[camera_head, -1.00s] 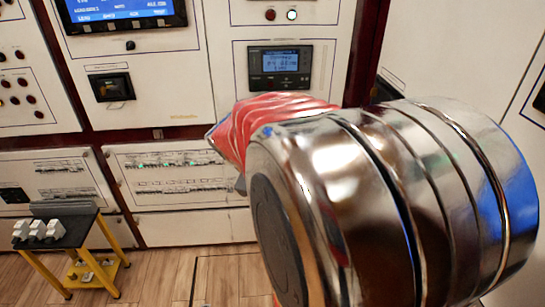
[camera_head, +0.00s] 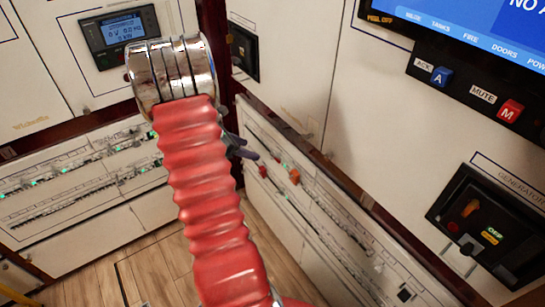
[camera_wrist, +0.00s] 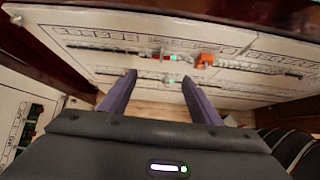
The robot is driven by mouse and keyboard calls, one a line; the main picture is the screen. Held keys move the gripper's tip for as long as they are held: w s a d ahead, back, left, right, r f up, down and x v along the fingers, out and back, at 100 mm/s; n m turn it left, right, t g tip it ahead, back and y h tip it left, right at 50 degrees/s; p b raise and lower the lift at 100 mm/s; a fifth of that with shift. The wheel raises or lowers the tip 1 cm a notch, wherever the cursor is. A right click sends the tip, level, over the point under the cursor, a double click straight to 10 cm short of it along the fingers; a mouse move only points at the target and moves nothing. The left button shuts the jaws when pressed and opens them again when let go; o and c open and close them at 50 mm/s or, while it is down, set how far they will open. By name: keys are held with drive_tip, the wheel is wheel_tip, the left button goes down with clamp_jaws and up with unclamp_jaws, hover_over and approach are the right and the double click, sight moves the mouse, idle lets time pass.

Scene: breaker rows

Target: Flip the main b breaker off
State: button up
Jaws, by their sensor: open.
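A low white breaker panel (camera_head: 300,215) with two rows of small breakers runs along the right wall in the head view. It also fills the top of the wrist view (camera_wrist: 110,45). An orange handle (camera_head: 295,176) stands out on the upper row, and it shows in the wrist view too (camera_wrist: 205,60). Small red and green lights sit left of it. Labels are too small to read, so I cannot tell which breaker is main b. My gripper (camera_wrist: 159,80) is open and empty, its two purple fingers pointing at the panel, apart from it. In the head view my gripper (camera_head: 244,149) is partly hidden behind my red arm sleeve.
Another breaker panel (camera_head: 80,170) with green lights is on the left wall. A generator switch box (camera_head: 485,225) and a screen (camera_head: 470,25) with A and M buttons are at right. The wood floor (camera_head: 170,270) between the panels looks clear.

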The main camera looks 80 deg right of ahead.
sight(277, 159)
drive_tip(key=shift+x, duration=0.75)
drive_tip(key=shift+s+r, duration=0.1)
drive_tip(key=shift+s, duration=0.05)
drive_tip(key=x, duration=1.3)
drive_tip(key=shift+s+d, duration=0.2)
drive_tip(key=shift+s, duration=0.15)
drive_tip(key=shift+c, duration=0.5)
drive_tip(key=c, duration=0.9)
drive_tip(key=shift+d, duration=0.2)
drive_tip(key=shift+c, duration=0.2)
drive_tip(key=shift+a, duration=0.15)
